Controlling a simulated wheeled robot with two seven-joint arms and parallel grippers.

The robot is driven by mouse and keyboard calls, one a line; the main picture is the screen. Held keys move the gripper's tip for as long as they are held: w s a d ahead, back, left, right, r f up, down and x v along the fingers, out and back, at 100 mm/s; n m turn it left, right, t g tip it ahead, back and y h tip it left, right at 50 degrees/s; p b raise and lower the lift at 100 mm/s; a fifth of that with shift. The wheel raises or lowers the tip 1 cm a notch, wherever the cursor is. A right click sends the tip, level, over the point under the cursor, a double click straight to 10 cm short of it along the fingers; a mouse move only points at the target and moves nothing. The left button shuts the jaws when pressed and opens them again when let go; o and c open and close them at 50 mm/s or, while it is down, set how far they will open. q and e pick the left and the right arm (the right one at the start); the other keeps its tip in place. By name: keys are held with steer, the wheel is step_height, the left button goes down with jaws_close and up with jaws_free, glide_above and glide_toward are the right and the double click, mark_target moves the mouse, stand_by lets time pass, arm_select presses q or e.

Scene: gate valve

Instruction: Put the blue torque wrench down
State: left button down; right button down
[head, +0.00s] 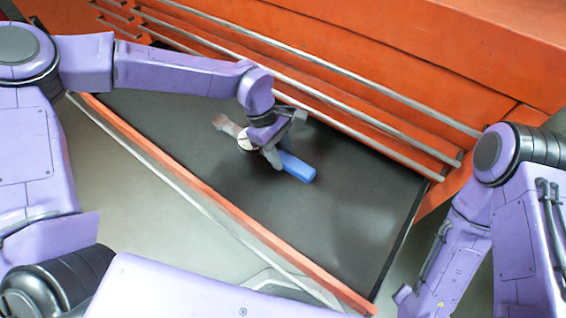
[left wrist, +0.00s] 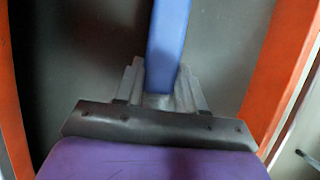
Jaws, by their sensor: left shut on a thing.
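The blue torque wrench (head: 297,168) shows in the head view over the middle of the dark tray surface. Its blue handle points down and right, and a pale head (head: 226,125) sticks out at the upper left. My left gripper (head: 274,158) is shut on the wrench near the middle of its length. In the left wrist view the blue handle (left wrist: 167,45) runs up from between the fingers (left wrist: 160,88). I cannot tell whether the wrench touches the surface. My right arm shows at the right edge of the head view, but its gripper is not seen.
The dark tray (head: 340,235) has an orange front rim (head: 215,207) and is clear around the wrench. Grey rails (head: 330,92) and an orange wall (head: 420,50) stand along its back. Pale floor lies in front.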

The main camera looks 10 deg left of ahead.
arm_select(q)
steer(key=shift+d+f+b, duration=0.15)
steer(key=shift+f+b, duration=0.05)
steer(key=shift+f, duration=0.75)
steer(key=shift+d+f+b, duration=0.15)
steer(key=shift+f+b, duration=0.05)
steer(key=shift+f, duration=0.7)
steer(key=c, duration=0.7)
jaws_free()
steer(key=shift+s+f, duration=0.1)
steer(key=shift+o, duration=0.2)
steer(key=p+v, duration=0.2)
steer(key=v, duration=1)
steer(key=shift+p, duration=0.3)
